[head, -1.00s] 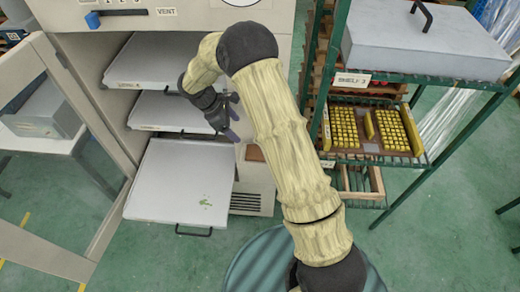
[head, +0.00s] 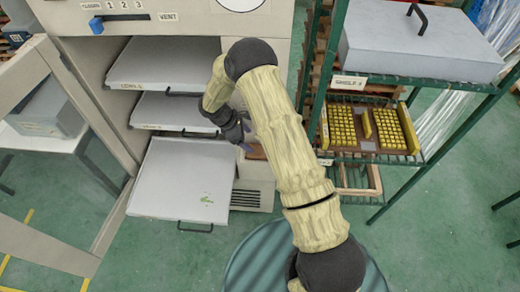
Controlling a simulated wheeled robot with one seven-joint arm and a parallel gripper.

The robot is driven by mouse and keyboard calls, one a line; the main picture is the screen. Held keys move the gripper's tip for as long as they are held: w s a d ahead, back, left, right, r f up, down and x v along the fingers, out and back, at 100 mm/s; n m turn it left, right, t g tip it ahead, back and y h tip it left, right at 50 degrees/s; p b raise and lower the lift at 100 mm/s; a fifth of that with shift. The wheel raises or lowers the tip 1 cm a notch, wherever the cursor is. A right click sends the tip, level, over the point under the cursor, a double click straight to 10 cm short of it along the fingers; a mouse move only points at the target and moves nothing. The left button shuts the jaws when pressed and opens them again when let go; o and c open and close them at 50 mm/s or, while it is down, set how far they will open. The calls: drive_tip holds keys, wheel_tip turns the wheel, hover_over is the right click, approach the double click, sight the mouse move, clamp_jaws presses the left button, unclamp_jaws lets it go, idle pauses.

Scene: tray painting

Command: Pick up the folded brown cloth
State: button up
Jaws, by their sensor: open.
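My gripper (head: 243,143) is dark, with its fingers pointing down and right, in front of the cabinet beside the middle tray. It is open, and I see nothing held in it. A small brown patch (head: 257,152) shows just right of the fingertips, partly hidden behind my arm. It may be the folded brown cloth, but too little shows to tell. I see no other brown cloth.
The open cabinet holds an upper tray (head: 165,63), a middle tray (head: 172,112) and a pulled-out lower tray (head: 165,190) with green specks. Its door (head: 75,110) stands open at left. A green rack (head: 452,150) at right holds a grey lidded box (head: 420,50) and yellow blocks (head: 390,130).

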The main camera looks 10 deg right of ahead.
sight(258, 151)
drive_tip(key=shift+p+x, duration=0.45)
drive_tip(key=shift+x, duration=1.4)
drive_tip(key=shift+s+d+f+p, duration=0.1)
drive_tip(key=shift+d+f+p, duration=0.25)
drive_tip(key=shift+f+p, duration=0.4)
drive_tip(key=shift+p+x, duration=1)
drive_tip(key=shift+x, duration=0.75)
drive_tip(key=shift+a+f, duration=0.1)
drive_tip(key=shift+a, duration=0.05)
drive_tip(key=shift+c, duration=0.4)
drive_tip(key=c, duration=0.5)
